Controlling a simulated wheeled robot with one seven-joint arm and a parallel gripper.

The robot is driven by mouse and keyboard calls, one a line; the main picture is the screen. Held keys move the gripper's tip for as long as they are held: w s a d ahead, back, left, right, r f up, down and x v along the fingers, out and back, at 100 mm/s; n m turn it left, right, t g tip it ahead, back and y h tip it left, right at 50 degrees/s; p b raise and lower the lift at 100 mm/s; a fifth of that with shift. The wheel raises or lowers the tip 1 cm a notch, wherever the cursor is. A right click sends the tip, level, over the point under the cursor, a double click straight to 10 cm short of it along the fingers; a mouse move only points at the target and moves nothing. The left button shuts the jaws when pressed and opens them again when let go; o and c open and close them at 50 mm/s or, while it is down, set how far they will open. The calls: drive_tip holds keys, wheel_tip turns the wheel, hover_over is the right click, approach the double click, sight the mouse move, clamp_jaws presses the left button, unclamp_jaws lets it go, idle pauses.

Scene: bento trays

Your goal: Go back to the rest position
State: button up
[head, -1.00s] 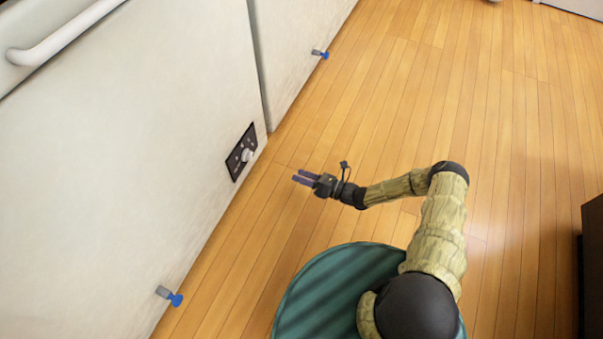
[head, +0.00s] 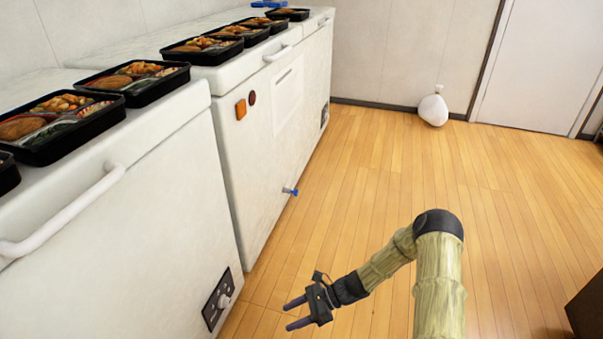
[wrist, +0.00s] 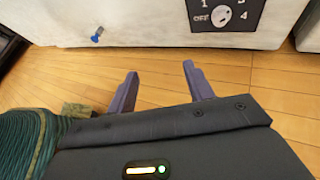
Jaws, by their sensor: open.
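My gripper (head: 297,311) is open and empty in the head view, at the end of my bent arm, low over the wooden floor and to the right of the near white freezer. In the wrist view my gripper (wrist: 160,82) shows two purple-grey fingers spread apart with only floor between them. It touches nothing. The near freezer's black dial panel (head: 217,300) is to the left of the fingers in the head view. The dial panel (wrist: 225,14) also shows at the top of the wrist view.
White chest freezers (head: 150,165) line the left side, with several filled bento trays (head: 133,85) on top. A blue tap (head: 291,191) sticks out low on the farther freezer. A white bag (head: 433,109) lies at the back wall. A dark box (head: 588,310) stands at lower right. The middle floor is clear.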

drive_tip(key=s+d+r+n+t+h+p, duration=0.2)
drive_tip(key=s+d+r+n+h+p, duration=0.3)
drive_tip(key=r, duration=0.8)
drive_tip(key=s+d+r+n+t+h+p, duration=0.2)
drive_tip(key=d+r+n+h, duration=0.3)
drive_tip(key=r, duration=0.8)
drive_tip(key=s+d+r+n+t+h+p, duration=0.3)
drive_tip(key=d+r+n, duration=0.4)
drive_tip(key=r, duration=0.6)
wheel_tip(320, 180, up, 38)
drive_tip(key=g+p, duration=0.1)
drive_tip(key=p, duration=3.7)
drive_tip(key=shift+s+p, duration=0.3)
drive_tip(key=shift+p, duration=0.1)
drive_tip(key=shift+f, duration=0.15)
drive_tip(key=shift+c, duration=0.2)
drive_tip(key=c, duration=0.3)
drive_tip(key=shift+a, duration=0.1)
